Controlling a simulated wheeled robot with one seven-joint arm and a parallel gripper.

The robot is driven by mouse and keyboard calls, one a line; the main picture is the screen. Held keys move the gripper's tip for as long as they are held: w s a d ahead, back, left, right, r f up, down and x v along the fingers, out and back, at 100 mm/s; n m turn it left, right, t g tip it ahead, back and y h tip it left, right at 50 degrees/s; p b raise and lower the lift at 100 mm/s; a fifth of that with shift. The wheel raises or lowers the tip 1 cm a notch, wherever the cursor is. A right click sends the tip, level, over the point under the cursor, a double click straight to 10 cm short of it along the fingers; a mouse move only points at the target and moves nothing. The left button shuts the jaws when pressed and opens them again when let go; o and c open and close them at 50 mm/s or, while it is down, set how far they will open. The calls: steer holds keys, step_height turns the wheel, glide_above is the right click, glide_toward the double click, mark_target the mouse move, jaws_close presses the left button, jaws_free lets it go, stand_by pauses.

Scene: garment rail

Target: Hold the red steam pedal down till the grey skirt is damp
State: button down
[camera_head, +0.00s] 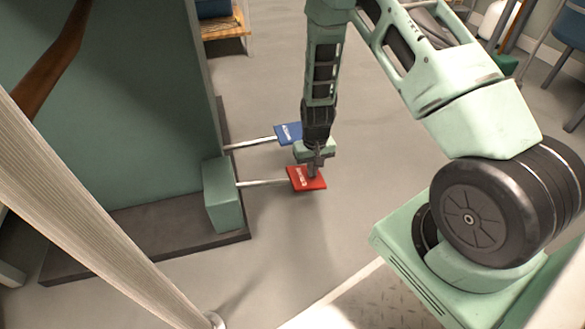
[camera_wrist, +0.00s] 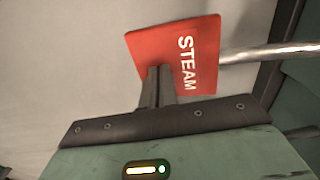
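The red steam pedal (camera_head: 306,178) is a flat plate at the end of a metal rod, low over the floor. In the wrist view the red plate (camera_wrist: 175,55) shows the white word STEAM. My gripper (camera_head: 313,173) points down over the pedal, its fingertips at the plate. In the wrist view the two fingers (camera_wrist: 157,72) are together with nothing between them. I cannot tell whether the tips press on the plate or hover just above it. I cannot make out the grey skirt in either view.
A blue pedal (camera_head: 288,133) on a similar rod is just behind the red one. Both rods come from the green machine (camera_head: 222,195) on a dark base (camera_head: 150,235). A pale slanting post (camera_head: 100,205) crosses the left foreground. The floor right of the pedals is clear.

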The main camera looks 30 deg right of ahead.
stand_by(0.3)
step_height(320, 180, up, 10)
steer(key=p, duration=0.9)
steer(key=shift+f+p, duration=0.25)
steer(key=shift+p, duration=0.05)
